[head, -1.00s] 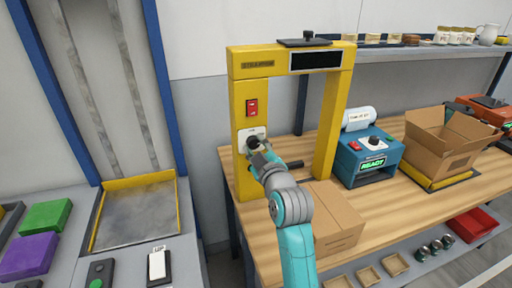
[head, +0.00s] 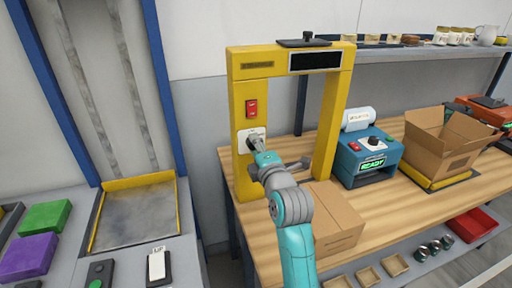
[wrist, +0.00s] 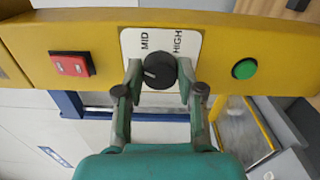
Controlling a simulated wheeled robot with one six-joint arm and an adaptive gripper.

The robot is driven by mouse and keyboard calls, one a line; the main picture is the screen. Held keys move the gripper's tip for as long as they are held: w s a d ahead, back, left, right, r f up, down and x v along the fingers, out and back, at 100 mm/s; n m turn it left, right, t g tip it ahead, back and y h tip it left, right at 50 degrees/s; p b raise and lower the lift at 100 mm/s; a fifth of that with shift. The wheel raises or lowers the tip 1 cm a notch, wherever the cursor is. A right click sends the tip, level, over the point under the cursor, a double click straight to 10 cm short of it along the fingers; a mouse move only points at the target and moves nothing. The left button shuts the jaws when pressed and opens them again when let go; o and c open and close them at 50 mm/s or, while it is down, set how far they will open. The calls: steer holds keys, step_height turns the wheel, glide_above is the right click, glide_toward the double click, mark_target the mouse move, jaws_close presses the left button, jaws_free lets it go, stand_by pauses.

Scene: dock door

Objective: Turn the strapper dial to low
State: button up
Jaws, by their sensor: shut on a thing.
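The strapper (head: 239,92) is a yellow arch on the wooden bench, with the dial on its left post. In the wrist view the dial (wrist: 160,70) is a black round knob with a pale pointer mark toward its lower left. It sits on a white label plate (wrist: 131,42) where MID and HIGH can be read; the rest of the plate is hidden. My gripper (wrist: 160,74) is shut on the dial, one finger on each side.
A red switch (head: 252,109) is above the dial; a green button (wrist: 244,69) shows in the wrist view. A cardboard box (head: 325,215) lies under the arch beside my arm. A teal label machine (head: 370,155) and an open carton (head: 440,145) stand to the right.

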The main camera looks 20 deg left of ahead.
steer(key=n, duration=0.4)
steer(key=shift+n, duration=0.4)
stand_by(0.4)
steer(key=o, duration=1.1)
steer(key=shift+o, duration=0.2)
steer(key=v, duration=1.2)
